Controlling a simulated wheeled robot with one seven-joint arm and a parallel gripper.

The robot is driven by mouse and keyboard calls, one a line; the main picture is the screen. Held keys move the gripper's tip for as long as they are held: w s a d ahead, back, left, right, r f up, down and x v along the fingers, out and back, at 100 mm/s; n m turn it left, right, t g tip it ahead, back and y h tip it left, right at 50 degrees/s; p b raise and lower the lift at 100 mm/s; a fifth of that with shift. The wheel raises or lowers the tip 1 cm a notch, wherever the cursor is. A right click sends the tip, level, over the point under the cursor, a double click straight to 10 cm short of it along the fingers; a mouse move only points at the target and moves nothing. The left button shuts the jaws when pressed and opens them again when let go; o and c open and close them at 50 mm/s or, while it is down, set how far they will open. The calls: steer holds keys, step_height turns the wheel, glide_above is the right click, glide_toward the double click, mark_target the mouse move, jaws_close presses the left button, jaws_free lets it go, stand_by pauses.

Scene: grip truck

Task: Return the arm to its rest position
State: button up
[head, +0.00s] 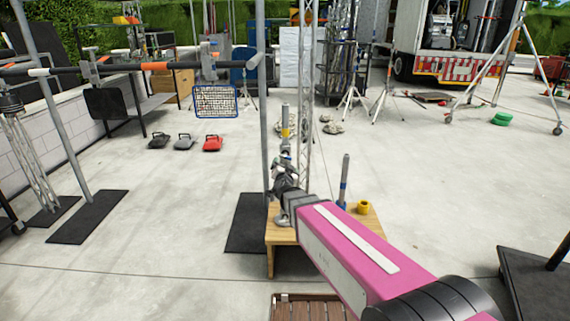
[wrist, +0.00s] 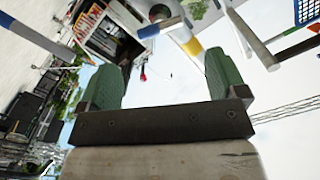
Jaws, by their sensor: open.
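My arm (head: 340,245), with a pink link, reaches forward over a small wooden table in the head view. My gripper (wrist: 165,75) shows in the wrist view with its two green-padded fingers wide apart. It is open, and nothing is held between the fingers. In the head view the gripper is small and partly hidden among the upright poles, near the table's left side.
The wooden table (head: 283,236) carries an upright grey post (head: 344,180) and a yellow ring-like piece (head: 363,207). A tall grey pole (head: 262,100) stands close beside my arm.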

steer(key=shift+s, duration=0.35)
steer(key=s+d+f+n+g+y, duration=0.2)
steer(key=s+d+f+n+g, duration=0.15)
steer(key=f+g, duration=0.2)
steer(key=s+d+f+n+g+y, duration=0.2)
steer(key=s+d+f+n+g, duration=0.15)
steer(key=f, duration=0.25)
steer(key=s+d+f+g+h, duration=0.4)
steer(key=s+d+g, duration=0.5)
steer(key=s+d, duration=0.5)
steer(key=shift+s+f+m, duration=0.4)
steer(key=shift+s+f, duration=0.25)
steer(key=shift+s, duration=0.15)
steer(key=shift+d, duration=0.1)
